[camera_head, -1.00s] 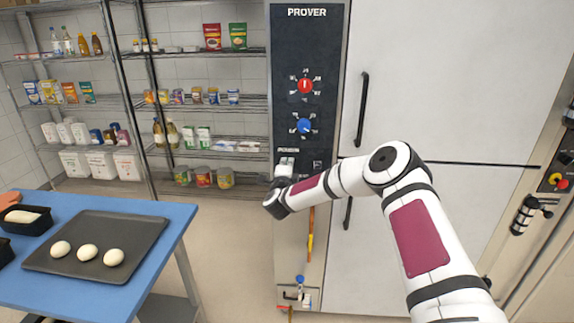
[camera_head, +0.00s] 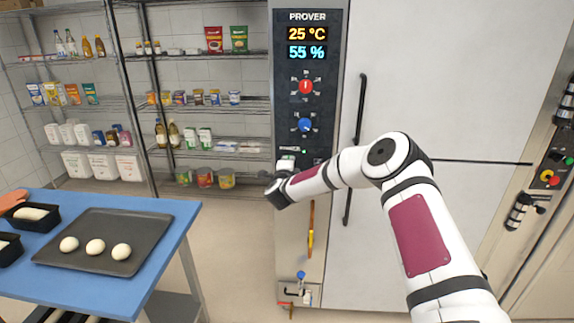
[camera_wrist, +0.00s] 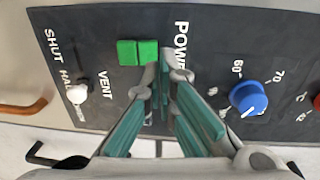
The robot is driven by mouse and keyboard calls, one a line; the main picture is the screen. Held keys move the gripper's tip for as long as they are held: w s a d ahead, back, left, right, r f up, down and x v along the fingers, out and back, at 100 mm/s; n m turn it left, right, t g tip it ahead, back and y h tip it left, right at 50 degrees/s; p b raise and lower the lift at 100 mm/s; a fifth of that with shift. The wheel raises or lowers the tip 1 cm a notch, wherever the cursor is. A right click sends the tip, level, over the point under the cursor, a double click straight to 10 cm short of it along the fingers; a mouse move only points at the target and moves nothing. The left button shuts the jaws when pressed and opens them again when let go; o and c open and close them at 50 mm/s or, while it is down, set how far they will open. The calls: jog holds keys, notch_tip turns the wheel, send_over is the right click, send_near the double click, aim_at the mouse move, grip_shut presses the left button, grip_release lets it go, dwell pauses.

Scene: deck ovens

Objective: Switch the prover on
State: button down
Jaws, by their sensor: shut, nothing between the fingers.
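The prover's control panel (camera_head: 326,108) is dark, and its display (camera_head: 306,43) is lit, reading 25 °C and 55 %. Below it are a red dial (camera_head: 306,86) and a blue dial (camera_head: 305,125). In the wrist view the green power switch (camera_wrist: 137,52) is beside the POWER label, with the blue dial (camera_wrist: 248,98) to the right. My gripper (camera_wrist: 166,76) is shut and empty, its fingertips close to the switch's right part; I cannot tell whether they touch it. In the head view my wrist hides part of the lower panel.
A white vent knob (camera_wrist: 77,93) is left of the switch in the wrist view. A blue table (camera_head: 181,215) with a dark tray (camera_head: 150,215) of dough balls stands at left. Door handles (camera_head: 361,108) are right of the panel.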

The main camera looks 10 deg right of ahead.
jog(key=r+p+v, duration=0.1)
jog(key=r+v, duration=0.1)
jog(key=v, duration=0.8)
jog(key=shift+r, duration=0.15)
jog(key=shift+w, duration=0.1)
jog(key=s+a+r+n+g+y, duration=0.1)
jog(key=s+a+r+n+y, duration=0.25)
jog(key=a+r+n, duration=0.2)
jog(key=s+a+r+n+g+y, duration=0.1)
jog(key=s+a+r+n+y, duration=0.25)
jog(key=r+n, duration=0.35)
jog(key=s+d+r+n+g, duration=0.2)
jog(key=s, duration=0.6)
jog(key=s+d+r+n+g+h+b, duration=0.1)
jog(key=s+r+n, duration=0.15)
jog(key=s, duration=0.55)
jog(key=s+d+r+n+g, duration=0.2)
jog(key=s+n, duration=0.1)
jog(key=s, duration=0.5)
jog(key=s+d+f+g, duration=0.1)
jog(key=s+d, duration=0.1)
jog(key=s, duration=0.8)
jog(key=s+d+f+n+g, duration=0.1)
jog(key=s+d+f+g, duration=0.1)
jog(key=s, duration=0.7)
jog(key=shift+s+d+n+g+h+b, duration=0.3)
jog(key=shift+s+d+h+b, duration=0.15)
jog(key=shift+d, duration=0.2)
